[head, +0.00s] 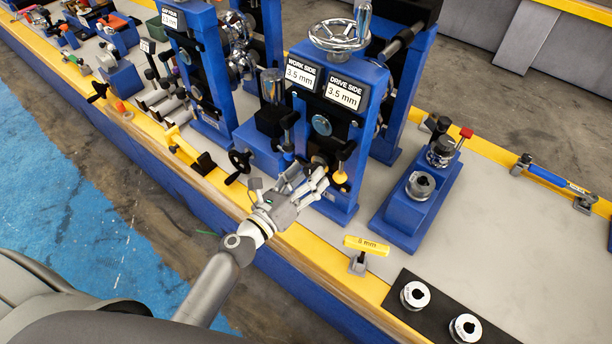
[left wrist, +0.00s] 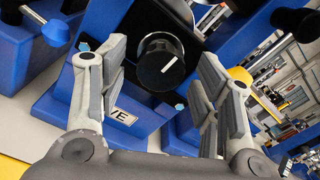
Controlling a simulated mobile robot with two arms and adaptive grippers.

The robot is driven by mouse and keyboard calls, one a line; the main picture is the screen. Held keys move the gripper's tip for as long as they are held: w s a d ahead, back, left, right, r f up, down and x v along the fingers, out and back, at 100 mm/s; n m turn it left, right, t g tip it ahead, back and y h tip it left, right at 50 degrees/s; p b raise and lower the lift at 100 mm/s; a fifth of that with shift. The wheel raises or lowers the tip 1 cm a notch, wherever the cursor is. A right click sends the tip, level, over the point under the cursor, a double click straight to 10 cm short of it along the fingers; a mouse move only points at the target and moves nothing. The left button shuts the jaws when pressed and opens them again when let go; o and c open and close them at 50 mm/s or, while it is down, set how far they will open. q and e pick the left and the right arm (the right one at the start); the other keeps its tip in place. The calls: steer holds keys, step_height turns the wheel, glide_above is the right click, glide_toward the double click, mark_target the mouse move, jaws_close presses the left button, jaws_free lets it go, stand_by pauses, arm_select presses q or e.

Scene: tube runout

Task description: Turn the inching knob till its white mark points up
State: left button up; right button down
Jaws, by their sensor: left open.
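The inching knob (left wrist: 161,62) is a round black knob with a silver rim behind it, in the left wrist view. Its white mark (left wrist: 169,64) is a short line slanting toward the upper right in that tilted view. My left gripper (left wrist: 163,75) is open, with one finger on each side of the knob and gaps to both. In the head view my left gripper (head: 315,178) reaches to the front of the blue mill stand (head: 338,200). The fingers largely hide the knob there. My right gripper is not in view.
A black handwheel (head: 239,162) stands left of the gripper, and brass-coloured knobs (head: 340,177) lie close to its right. The grey bench top at the right is mostly clear.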

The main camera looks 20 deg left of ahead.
arm_select(q)
steer(key=shift+s, duration=0.1)
steer(key=shift+b+v, duration=0.7)
steer(key=shift+v, duration=2.25)
steer(key=v, duration=1.2)
steer(key=s+d+f+m+g+y, duration=0.1)
steer(key=s+f+m+g, duration=0.2)
steer(key=f+m, duration=0.55)
steer(key=s+d+f+m+g, duration=0.2)
steer(key=s+f+m+g, duration=0.15)
steer(key=f, duration=1.05)
steer(key=s+d+f+m+g+y, duration=0.1)
steer(key=s+f+m+g, duration=0.3)
steer(key=f, duration=0.8)
steer(key=s+a+f+m+g+y, duration=0.2)
steer(key=s+f+m, duration=0.5)
steer(key=m, duration=0.5)
steer(key=s+a+f+m+g+y, duration=0.2)
steer(key=s+a+f+m+g, duration=0.1)
steer(key=s+f+m, duration=0.5)
steer(key=a+m, duration=0.1)
steer(key=m, duration=0.2)
steer(key=shift+s+a+f+m, duration=0.2)
steer(key=shift+s+f+m, duration=0.05)
steer(key=shift+f+m, duration=0.15)
